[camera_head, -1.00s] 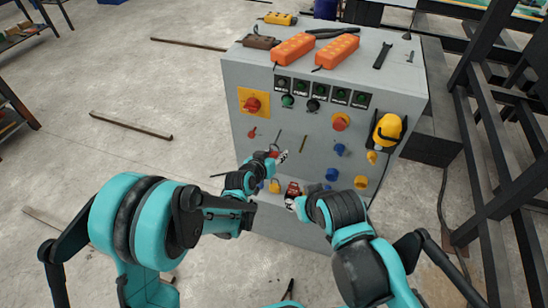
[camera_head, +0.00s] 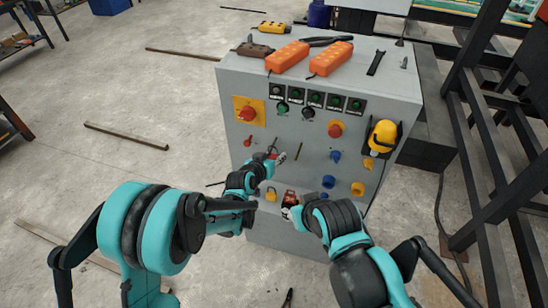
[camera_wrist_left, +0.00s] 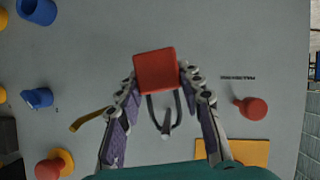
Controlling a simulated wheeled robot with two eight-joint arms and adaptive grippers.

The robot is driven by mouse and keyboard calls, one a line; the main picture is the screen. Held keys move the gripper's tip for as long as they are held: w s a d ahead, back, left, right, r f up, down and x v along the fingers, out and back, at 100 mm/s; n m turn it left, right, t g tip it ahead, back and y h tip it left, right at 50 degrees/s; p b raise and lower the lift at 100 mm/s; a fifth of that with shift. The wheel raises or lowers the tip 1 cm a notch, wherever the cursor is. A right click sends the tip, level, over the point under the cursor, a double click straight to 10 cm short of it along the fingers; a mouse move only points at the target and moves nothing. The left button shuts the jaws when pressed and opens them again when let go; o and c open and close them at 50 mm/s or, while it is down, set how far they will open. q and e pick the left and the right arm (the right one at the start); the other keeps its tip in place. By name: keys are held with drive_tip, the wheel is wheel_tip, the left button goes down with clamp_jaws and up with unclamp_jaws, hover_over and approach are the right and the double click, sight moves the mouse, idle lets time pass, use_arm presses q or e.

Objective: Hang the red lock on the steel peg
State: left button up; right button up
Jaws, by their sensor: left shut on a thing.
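The red lock (camera_wrist_left: 156,70) is held between the fingertips of my left gripper (camera_wrist_left: 157,78) in the left wrist view. Its dark shackle lies between the fingers. The grey steel peg (camera_wrist_left: 166,122) shows within the shackle's outline; I cannot tell whether the shackle is around it or only in front of it. In the head view my left gripper (camera_head: 274,159) is close to the cabinet front, and the lock is small and partly hidden there. My right gripper (camera_head: 289,211) is low at the front, by a red and black item (camera_head: 289,198); its jaws are too small to judge.
Orange power strips (camera_head: 331,58) lie on top. A black steel frame (camera_head: 485,130) stands at right.

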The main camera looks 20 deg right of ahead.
use_arm(q)
drive_tip(key=o, duration=1.3)
drive_tip(key=shift+d, duration=0.1)
drive_tip(key=shift+s, duration=0.1)
drive_tip(key=v, duration=1.2)
